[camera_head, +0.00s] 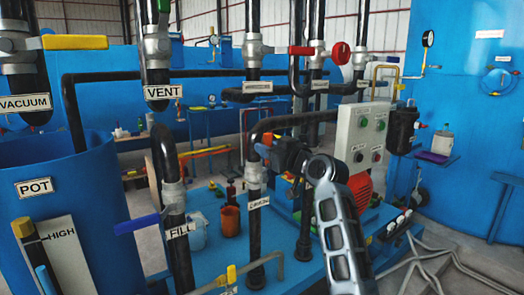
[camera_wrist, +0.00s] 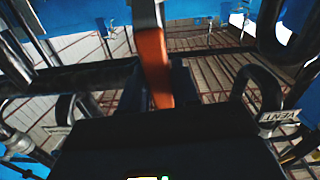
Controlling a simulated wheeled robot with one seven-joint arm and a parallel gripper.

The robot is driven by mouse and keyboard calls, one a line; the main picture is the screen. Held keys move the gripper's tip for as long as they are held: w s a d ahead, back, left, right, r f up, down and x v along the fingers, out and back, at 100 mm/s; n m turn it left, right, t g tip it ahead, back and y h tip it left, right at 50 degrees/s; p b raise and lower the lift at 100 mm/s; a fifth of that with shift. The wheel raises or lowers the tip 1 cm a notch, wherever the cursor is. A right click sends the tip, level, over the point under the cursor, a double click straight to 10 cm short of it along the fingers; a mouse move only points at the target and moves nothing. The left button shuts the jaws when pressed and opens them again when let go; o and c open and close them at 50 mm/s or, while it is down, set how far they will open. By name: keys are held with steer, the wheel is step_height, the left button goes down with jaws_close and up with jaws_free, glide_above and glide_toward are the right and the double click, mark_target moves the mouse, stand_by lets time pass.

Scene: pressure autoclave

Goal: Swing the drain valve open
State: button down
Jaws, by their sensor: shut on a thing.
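The drain valve (camera_head: 254,177) is a silver valve body on a black vertical pipe at the centre of the head view. A tilted white label on the pipe below it is too small to read surely. My gripper (camera_head: 270,152) is at the top of this valve, reaching in from the right. In the wrist view an orange lever (camera_wrist: 153,65) runs down between the dark fingers of my gripper (camera_wrist: 158,92), which is shut on it. The fingers hide most of the lever in the head view.
A FILL valve (camera_head: 174,195) with a blue lever stands to the left. A grey control box (camera_head: 361,140) is close on the right. Black pipes cross above and behind. An orange cup (camera_head: 230,220) stands on the blue platform (camera_head: 218,272).

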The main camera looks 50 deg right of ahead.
steer(key=shift+s+d+m, duration=0.15)
steer(key=shift+d+m, duration=0.35)
steer(key=c, duration=0.9)
jaws_free()
steer(key=shift+s, duration=0.1)
steer(key=b+v, duration=0.1)
steer(key=v, duration=0.6)
steer(key=shift+s+a, duration=0.1)
steer(key=shift+s, duration=0.2)
